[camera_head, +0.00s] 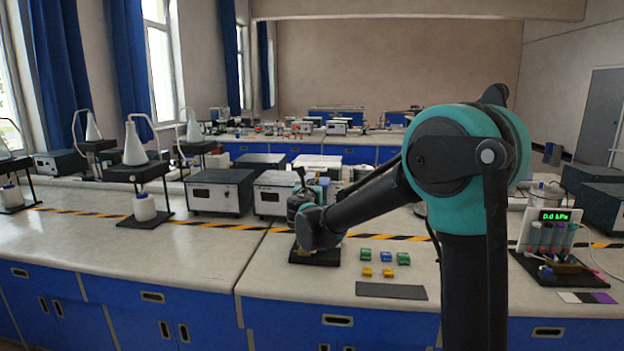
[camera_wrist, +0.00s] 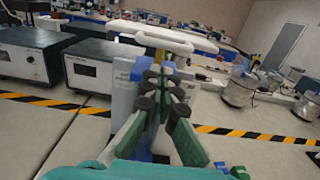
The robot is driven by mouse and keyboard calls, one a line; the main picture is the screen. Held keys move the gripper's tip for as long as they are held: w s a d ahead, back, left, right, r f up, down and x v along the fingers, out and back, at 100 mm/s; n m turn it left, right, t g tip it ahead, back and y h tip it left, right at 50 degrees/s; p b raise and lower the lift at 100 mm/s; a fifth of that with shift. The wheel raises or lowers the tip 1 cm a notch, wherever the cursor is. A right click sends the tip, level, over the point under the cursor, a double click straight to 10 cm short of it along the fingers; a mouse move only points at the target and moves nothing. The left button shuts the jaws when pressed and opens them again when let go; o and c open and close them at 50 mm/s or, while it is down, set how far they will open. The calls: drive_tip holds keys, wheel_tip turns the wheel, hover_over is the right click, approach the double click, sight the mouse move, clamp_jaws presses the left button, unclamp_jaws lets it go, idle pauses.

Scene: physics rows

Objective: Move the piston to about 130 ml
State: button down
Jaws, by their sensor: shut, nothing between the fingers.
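My gripper (camera_wrist: 158,90) is shut and empty in the wrist view, its dark fingertips close together between green finger sides. Just beyond it stands a pale upright apparatus (camera_wrist: 122,88) with a blue part (camera_wrist: 142,68) near its top. My fingers overlap it in the picture, and I cannot tell whether they touch it. In the head view my arm hides most of this spot; a black base (camera_head: 318,257) shows below my wrist. I cannot make out the piston or any ml scale for sure.
Several small coloured blocks (camera_head: 385,259) and a dark mat (camera_head: 391,291) lie right of the black base. A pressure display (camera_head: 554,215) reading 0.0 kPa stands at the right with upright cylinders. Grey instrument boxes (camera_head: 219,191) stand behind left. The left bench front is clear.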

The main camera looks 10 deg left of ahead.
drive_tip(key=s, duration=0.5)
drive_tip(key=shift+s+a, duration=0.1)
drive_tip(key=shift+s, duration=0.2)
drive_tip(key=s+d+f+m+g+h, duration=0.1)
drive_tip(key=s+d+f+m+g, duration=0.3)
drive_tip(key=d+m, duration=0.4)
drive_tip(key=s+d+f+m+g+h, duration=0.1)
drive_tip(key=s+d+f+m+h, duration=0.1)
drive_tip(key=s+d+f+m, duration=0.45)
drive_tip(key=s+d+f+m+g+h, duration=0.1)
drive_tip(key=s+d+f+m+g, duration=0.3)
drive_tip(key=d, duration=0.9)
drive_tip(key=s+d+f+m+g+y, duration=0.1)
drive_tip(key=s+f+m+g+y, duration=0.3)
drive_tip(key=s+f+m, duration=1.2)
drive_tip(key=s+m, duration=0.1)
drive_tip(key=s, duration=0.2)
drive_tip(key=shift+s+d+f+g+y, duration=0.25)
drive_tip(key=shift+s+d+g+y, duration=0.05)
drive_tip(key=shift+s+d+g, duration=0.1)
drive_tip(key=shift+w, duration=0.1)
